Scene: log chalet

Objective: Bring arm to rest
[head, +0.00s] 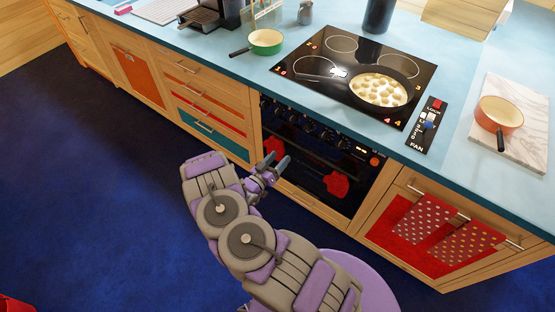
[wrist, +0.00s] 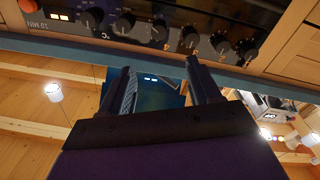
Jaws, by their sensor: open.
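My gripper (head: 272,171) shows in the head view at the end of my folded purple and grey arm, low in front of the oven (head: 318,150). In the wrist view its two dark fingers (wrist: 160,92) stand apart with nothing between them. The view there is upside down or strongly tilted, with the oven's knob panel (wrist: 170,28) along the top. I cannot tell whether the gripper touches the oven front; it looks apart from it.
A blue counter (head: 330,110) runs above the oven. A black hob (head: 352,76) holds a pan of pale food (head: 379,90). A green pan (head: 266,42) and an orange pan (head: 499,113) stand on the counter. Dotted towels (head: 445,232) hang at right.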

